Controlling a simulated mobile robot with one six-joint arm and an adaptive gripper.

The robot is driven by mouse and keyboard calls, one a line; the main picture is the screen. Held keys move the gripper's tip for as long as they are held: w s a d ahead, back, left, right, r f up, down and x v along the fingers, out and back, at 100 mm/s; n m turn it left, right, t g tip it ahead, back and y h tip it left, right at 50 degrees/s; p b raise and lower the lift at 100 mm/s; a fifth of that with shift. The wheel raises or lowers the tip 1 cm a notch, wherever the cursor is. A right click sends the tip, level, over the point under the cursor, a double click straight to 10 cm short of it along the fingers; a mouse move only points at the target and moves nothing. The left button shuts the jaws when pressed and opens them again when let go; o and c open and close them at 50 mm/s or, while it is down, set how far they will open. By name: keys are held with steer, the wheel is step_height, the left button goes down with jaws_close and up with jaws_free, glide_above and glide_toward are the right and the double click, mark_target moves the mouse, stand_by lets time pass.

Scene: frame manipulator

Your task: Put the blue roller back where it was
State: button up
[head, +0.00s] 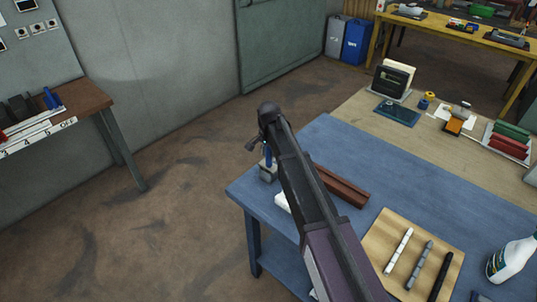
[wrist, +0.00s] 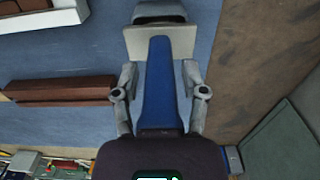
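The blue roller (wrist: 158,85) runs upright through the middle of the wrist view, a long blue bar between my two fingers. Its far end meets a pale grey block (wrist: 132,43). In the head view only a small blue part of the roller (head: 268,158) shows beside my gripper (head: 258,143), above the grey block (head: 267,173) at the blue table's far left corner. In the wrist view my gripper (wrist: 160,78) has its fingers on both sides of the roller, with a narrow gap seemingly left on each side. The roller's near end is partly hidden by my gripper body.
The blue table (head: 340,145) also holds a brown block (head: 342,186) and a wooden board (head: 380,238) with several bars. A white bottle (head: 512,258) stands at right. The floor between is clear.

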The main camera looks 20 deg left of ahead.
steer(key=shift+r, duration=0.1)
stand_by(0.4)
step_height(320, 180, up, 12)
steer(key=p, duration=1.2)
stand_by(0.9)
steer(key=s+d+n, duration=0.1)
steer(key=s+d, duration=0.1)
steer(key=d, duration=1)
steer(key=s+d+n, duration=0.1)
steer(key=s+d, duration=0.2)
steer(key=d, duration=0.9)
steer(key=s+d+n, duration=0.1)
steer(key=s+d, duration=0.5)
steer(key=d, duration=0.3)
steer(key=s+d+n, duration=0.1)
steer(key=s+d, duration=0.4)
steer(key=d, duration=0.5)
steer(key=shift+s+d, duration=0.2)
steer(key=shift+s, duration=0.2)
step_height(320, 180, down, 7)
steer(key=b, duration=0.6)
steer(key=shift+b, duration=0.35)
